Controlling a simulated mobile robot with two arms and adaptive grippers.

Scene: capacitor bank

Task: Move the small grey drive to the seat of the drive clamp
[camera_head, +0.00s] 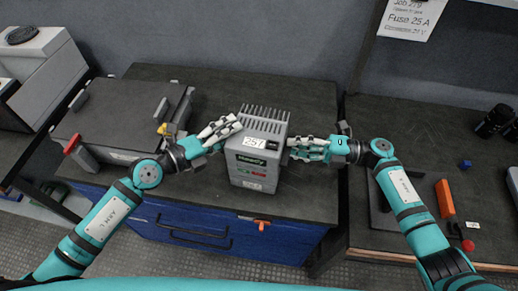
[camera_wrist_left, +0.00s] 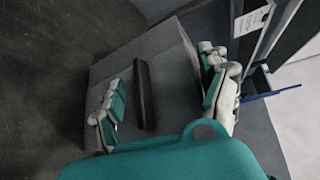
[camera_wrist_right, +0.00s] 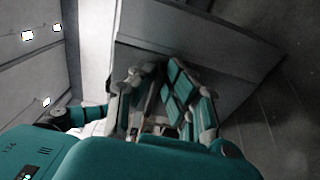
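The small grey drive (camera_head: 258,155) is a box with fins on top, a green-marked front and white labels, upright in the middle of the dark bench. My left gripper (camera_head: 238,123) is at its left side, fingers apart. In the left wrist view the grey box (camera_wrist_left: 170,75) shows between and behind those fingers. My right gripper (camera_head: 291,148) is at the drive's right side, its fingers slightly apart in front of a grey face (camera_wrist_right: 200,45). Contact is unclear. A dark fixture (camera_head: 118,108) with a red knob and a yellow part stands left; I take it for the drive clamp. Its seat is unclear.
A blue drawer cabinet (camera_head: 200,228) supports the middle bench. A second bench (camera_head: 430,130) on the right carries an orange block (camera_head: 445,198), a red knob (camera_head: 467,245) and a small blue cube (camera_head: 465,164). A gap separates the benches. The back of the middle bench is clear.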

